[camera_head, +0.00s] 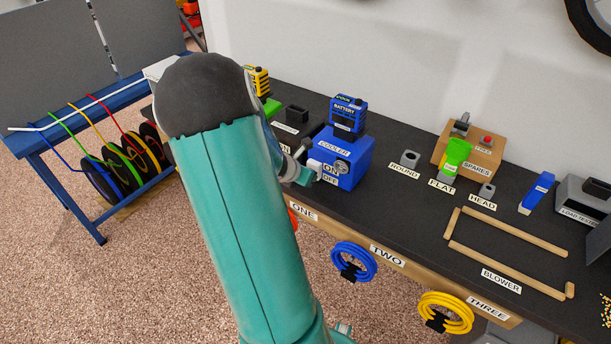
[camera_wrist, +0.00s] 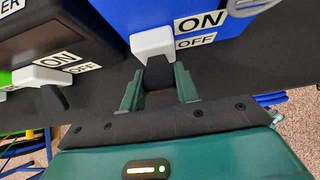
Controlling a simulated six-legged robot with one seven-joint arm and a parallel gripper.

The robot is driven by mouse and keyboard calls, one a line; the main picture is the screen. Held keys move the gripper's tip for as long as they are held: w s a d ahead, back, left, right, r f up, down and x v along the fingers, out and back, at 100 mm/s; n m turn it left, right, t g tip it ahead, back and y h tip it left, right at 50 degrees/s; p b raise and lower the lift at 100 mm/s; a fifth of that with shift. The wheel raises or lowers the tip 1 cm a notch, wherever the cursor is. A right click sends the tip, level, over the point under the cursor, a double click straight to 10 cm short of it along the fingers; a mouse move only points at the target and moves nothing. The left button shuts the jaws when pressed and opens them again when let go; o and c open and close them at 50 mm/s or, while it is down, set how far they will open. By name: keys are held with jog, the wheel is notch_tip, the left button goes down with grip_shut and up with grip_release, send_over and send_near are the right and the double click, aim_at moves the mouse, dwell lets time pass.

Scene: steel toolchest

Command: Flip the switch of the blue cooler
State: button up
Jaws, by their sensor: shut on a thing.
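The blue cooler (camera_head: 357,178) stands on the dark workbench, with a blue battery (camera_head: 347,113) on top and ON and OFF labels on its front. Its switch has a white base (camera_wrist: 152,42) beside those labels in the wrist view. The dark switch lever (camera_wrist: 158,74) sticks out from that base, towards me. My gripper (camera_wrist: 158,92) has its two green fingers on either side of the lever and is shut on it. In the head view my gripper (camera_head: 304,173) is at the cooler's front left, and my arm hides the switch lever.
A black box (camera_wrist: 55,28) with its own ON switch (camera_wrist: 38,77) stands close left of the cooler in the wrist view. Right of it are a ROUND holder (camera_head: 410,159), a wooden spares box (camera_head: 470,155) and wooden strips (camera_head: 508,270). A blue rack (camera_head: 75,125) stands left.

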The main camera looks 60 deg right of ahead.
jog(key=shift+r+y, duration=0.1)
jog(key=shift+y, duration=0.2)
dwell(0.4)
jog(key=o, duration=1)
jog(key=shift+r, duration=0.1)
jog(key=v, duration=1.3)
jog(key=shift+a+r, duration=0.15)
jog(key=shift+a, duration=0.15)
